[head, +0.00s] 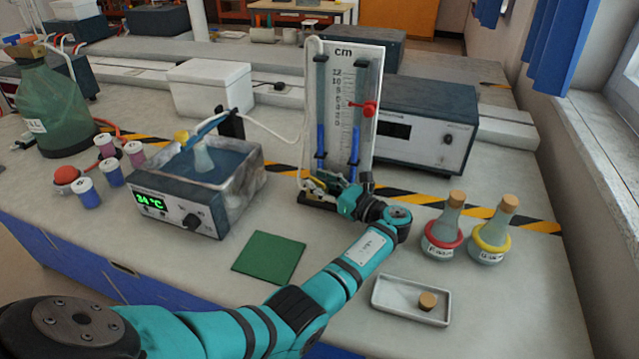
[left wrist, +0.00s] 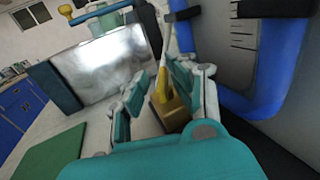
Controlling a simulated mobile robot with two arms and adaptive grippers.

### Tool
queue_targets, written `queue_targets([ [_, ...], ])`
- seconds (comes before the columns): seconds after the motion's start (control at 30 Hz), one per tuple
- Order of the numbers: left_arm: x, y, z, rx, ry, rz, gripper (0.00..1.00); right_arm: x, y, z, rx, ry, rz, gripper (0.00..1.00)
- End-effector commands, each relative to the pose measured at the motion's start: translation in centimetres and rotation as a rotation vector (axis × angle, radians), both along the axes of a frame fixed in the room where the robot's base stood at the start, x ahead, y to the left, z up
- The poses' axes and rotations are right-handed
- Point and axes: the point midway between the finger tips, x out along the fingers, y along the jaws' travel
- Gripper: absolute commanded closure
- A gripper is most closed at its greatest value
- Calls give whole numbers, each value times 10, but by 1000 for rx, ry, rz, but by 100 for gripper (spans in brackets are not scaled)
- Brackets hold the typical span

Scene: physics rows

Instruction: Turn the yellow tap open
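The yellow tap (left wrist: 162,86) is a small yellow lever on a brass-coloured body at the foot of the cm-scale manometer board (head: 373,58). In the head view only a little yellow shows there, beside the gripper. My left gripper (head: 326,184) reaches the board's base from the front right. In the left wrist view the left gripper (left wrist: 160,92) is open, its two fingers on either side of the tap. The lever is near the right finger, with a gap towards the left one; contact cannot be told. My right gripper is not in view.
A water bath (head: 178,210) reading 34 °C stands left of the board, and a dark instrument box (head: 425,122) behind right. Two corked flasks (head: 443,235) and a white tray (head: 388,304) are at the right. A green mat (head: 269,257) lies in front.

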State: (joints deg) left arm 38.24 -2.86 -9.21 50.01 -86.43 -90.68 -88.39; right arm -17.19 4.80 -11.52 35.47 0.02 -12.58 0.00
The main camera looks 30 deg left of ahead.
Motion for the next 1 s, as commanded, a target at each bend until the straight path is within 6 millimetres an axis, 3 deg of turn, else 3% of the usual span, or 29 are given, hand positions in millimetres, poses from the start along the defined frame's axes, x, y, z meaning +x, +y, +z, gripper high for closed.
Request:
queue_targets([
  [0.6,-11,-73,0,0,-1,0,68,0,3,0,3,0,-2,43],
  [0.97,-12,-79,0,-1,-1,1,68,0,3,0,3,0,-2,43],
  [1.0,-12,-79,0,-1,-1,1,64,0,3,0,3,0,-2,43],
])
